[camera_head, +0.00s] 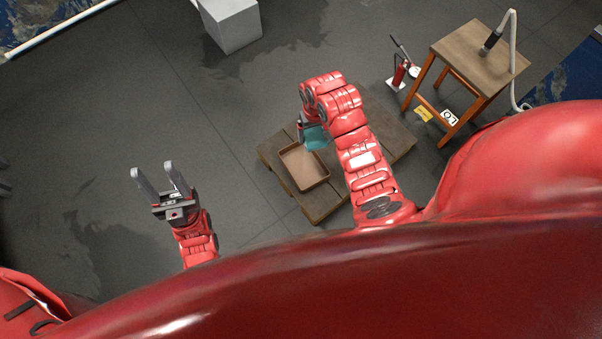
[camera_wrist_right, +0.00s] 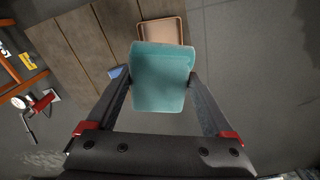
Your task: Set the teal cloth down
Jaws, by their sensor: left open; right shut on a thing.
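The teal cloth (camera_head: 317,138) hangs at my right gripper (camera_head: 302,128) in the head view, beside the far right edge of a brown tray. In the right wrist view the cloth (camera_wrist_right: 162,80) sits between the two fingers of my right gripper (camera_wrist_right: 158,80), which is shut on it. Most of the right gripper is hidden by its own wrist in the head view. I cannot tell how high the cloth is above what lies below. My left gripper (camera_head: 162,180) is open and empty over the floor at the left.
The brown tray (camera_head: 322,178) lies on a wooden pallet (camera_head: 385,140); it also shows in the right wrist view (camera_wrist_right: 182,30). A small blue thing (camera_wrist_right: 119,72) shows by the left finger there. A wooden table (camera_head: 470,55) and a fire extinguisher (camera_head: 399,74) stand at the upper right. A pale block (camera_head: 232,28) stands at the back.

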